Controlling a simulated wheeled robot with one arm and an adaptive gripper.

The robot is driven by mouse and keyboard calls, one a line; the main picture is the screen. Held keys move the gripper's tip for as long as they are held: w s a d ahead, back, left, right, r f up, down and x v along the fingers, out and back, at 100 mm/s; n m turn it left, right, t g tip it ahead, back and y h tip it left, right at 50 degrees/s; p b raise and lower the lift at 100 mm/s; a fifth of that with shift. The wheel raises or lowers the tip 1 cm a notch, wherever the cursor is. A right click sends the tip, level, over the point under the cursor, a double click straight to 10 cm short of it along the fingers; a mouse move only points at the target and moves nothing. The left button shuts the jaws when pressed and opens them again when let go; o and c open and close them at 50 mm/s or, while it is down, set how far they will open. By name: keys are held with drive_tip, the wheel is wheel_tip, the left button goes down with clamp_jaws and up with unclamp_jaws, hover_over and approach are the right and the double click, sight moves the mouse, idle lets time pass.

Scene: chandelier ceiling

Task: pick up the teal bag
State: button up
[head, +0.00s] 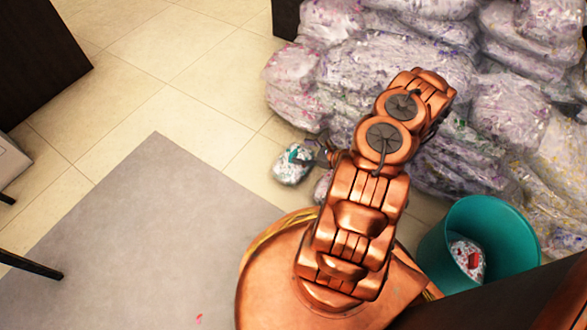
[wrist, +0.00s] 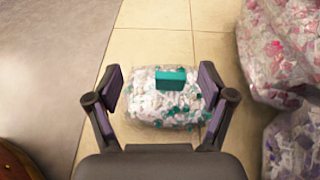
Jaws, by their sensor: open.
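The teal bag (head: 293,164) is a small clear bag of white and teal scraps with a teal block on top. It lies on the tiled floor just left of my arm in the head view. In the wrist view the bag (wrist: 168,108) sits between and beyond the two fingers, with the teal block (wrist: 170,79) near its middle. My gripper (wrist: 166,92) is open, one finger on each side of the bag. I cannot tell whether the fingers touch it. In the head view my gripper (head: 324,152) is small and partly hidden by my arm.
A large pile of clear scrap bags (head: 390,60) stands behind and to the right. More bags (wrist: 280,60) lie close on the right in the wrist view. A teal bin (head: 490,240) with scraps stands at right. A grey mat (head: 150,220) and open tiles lie left.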

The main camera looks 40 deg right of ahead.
sight(295, 154)
drive_tip(key=shift+m+h, duration=0.5)
drive_tip(key=shift+m, duration=0.1)
drive_tip(key=f, duration=0.2)
drive_tip(key=s+d+f, duration=0.1)
drive_tip(key=f, duration=0.1)
drive_tip(key=shift+s+b, duration=0.1)
drive_tip(key=shift+b, duration=0.3)
drive_tip(key=shift+b+x, duration=0.5)
drive_tip(key=shift+x, duration=0.55)
drive_tip(key=b+x, duration=0.2)
drive_tip(key=x, duration=0.1)
drive_tip(key=b+x, duration=0.1)
drive_tip(key=shift+w+d+f, duration=0.3)
drive_tip(key=shift+w+f, duration=0.05)
drive_tip(key=shift+w+a, duration=0.1)
drive_tip(key=shift+w, duration=0.15)
clamp_jaws()
